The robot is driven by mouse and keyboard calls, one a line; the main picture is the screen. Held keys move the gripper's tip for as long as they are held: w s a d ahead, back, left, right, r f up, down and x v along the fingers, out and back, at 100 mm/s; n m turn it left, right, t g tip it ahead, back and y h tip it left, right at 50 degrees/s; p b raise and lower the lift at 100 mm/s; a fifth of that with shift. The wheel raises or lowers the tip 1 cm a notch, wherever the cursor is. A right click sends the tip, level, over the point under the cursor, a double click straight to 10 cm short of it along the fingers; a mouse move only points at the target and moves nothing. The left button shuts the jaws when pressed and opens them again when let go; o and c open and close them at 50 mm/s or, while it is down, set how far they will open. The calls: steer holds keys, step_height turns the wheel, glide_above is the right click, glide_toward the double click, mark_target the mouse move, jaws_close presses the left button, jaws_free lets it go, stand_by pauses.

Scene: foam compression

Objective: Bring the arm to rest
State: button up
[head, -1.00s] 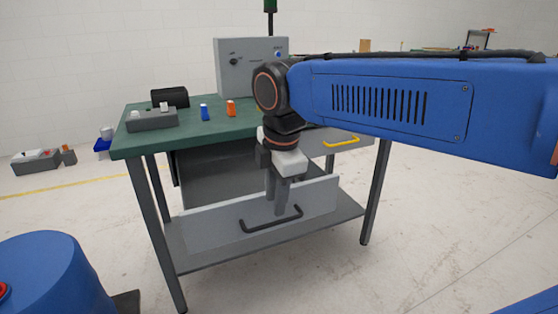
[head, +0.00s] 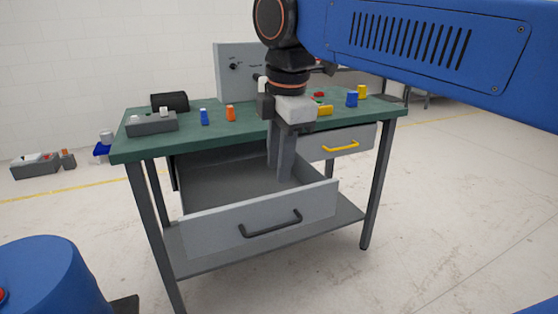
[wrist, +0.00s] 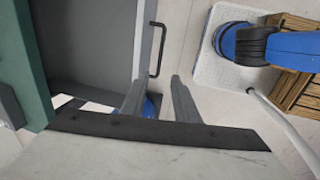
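My gripper (head: 278,172) hangs below my blue arm, fingers pointing down, in front of the workbench in the head view. In the wrist view its two fingers (wrist: 157,80) stand apart with nothing between them. The fingertips appear above the handle of the open grey lower drawer (head: 205,218); the exact gap is hard to judge. The drawer's black handle (head: 270,224) is clear of the fingers, and it also shows in the wrist view (wrist: 158,50). The visible part of the drawer's inside looks empty.
The green bench top (head: 180,140) carries a grey control box (head: 235,75), a grey tray (head: 152,124), a blue bottle (head: 204,117), an orange bottle (head: 230,113) and several small coloured parts. An upper drawer with a yellow handle (head: 340,147) looks shut. Open floor lies in front right.

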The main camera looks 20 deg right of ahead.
steer(key=s+d+f+m+t, duration=0.1)
steer(key=s+d+f+m, duration=0.1)
steer(key=f+m, duration=0.4)
steer(key=s+d+f+m, duration=0.2)
steer(key=f+m, duration=0.4)
steer(key=f, duration=0.3)
steer(key=s+d+f+m+t, duration=0.1)
steer(key=s+d+f+m, duration=0.2)
steer(key=f+m, duration=0.3)
steer(key=shift+d+f+t, duration=0.3)
steer(key=shift+f, duration=0.45)
